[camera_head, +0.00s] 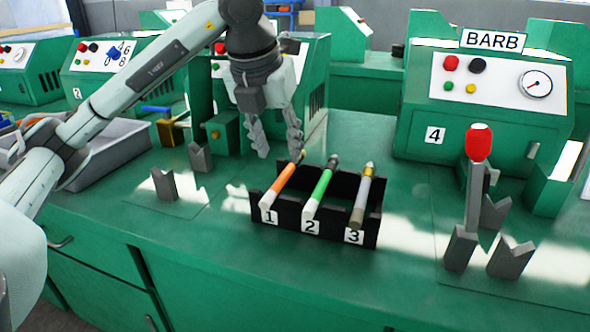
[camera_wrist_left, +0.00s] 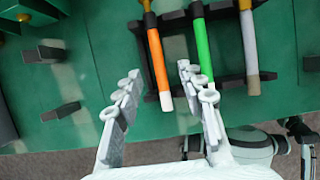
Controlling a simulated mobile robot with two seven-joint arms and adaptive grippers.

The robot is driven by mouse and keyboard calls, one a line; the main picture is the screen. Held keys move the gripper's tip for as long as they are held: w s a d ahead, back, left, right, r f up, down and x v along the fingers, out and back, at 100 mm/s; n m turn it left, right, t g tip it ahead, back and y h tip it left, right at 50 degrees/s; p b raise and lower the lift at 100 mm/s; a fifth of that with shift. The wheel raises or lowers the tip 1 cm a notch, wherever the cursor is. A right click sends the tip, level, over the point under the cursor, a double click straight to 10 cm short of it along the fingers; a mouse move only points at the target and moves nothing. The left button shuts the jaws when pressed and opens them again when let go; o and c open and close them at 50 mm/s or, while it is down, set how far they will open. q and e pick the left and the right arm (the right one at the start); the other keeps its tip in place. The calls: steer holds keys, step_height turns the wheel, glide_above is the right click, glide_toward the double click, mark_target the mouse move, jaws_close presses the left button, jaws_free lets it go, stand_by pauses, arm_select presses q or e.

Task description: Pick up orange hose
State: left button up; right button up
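The orange hose (camera_head: 280,187) lies in slot 1 of a black rack (camera_head: 333,239), its white end toward the front. A green hose (camera_head: 321,187) lies in slot 2 and a grey hose (camera_head: 363,196) in slot 3. My left gripper (camera_head: 277,150) is open and empty above and behind the rack, near the orange hose's far end. In the left wrist view the orange hose (camera_wrist_left: 158,62) shows between the lines of the open fingers (camera_wrist_left: 156,98), with the green hose (camera_wrist_left: 204,52) by the right finger.
A green machine labelled BARB (camera_head: 490,95) stands back right, with a red-knobbed lever (camera_head: 478,144) and grey V-blocks (camera_head: 511,258) in front. More V-blocks (camera_head: 164,186) stand left of the rack. A grey bin (camera_head: 112,150) is at left. The bench front is clear.

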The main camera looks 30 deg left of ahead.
mark_target(282, 176)
arm_select(q)
steer(key=shift+w+a+f, duration=0.1)
steer(key=shift+a+f, duration=0.05)
steer(key=shift+f, duration=0.8)
steer(key=x, duration=0.5)
steer(key=shift+a, duration=0.1)
jaws_close()
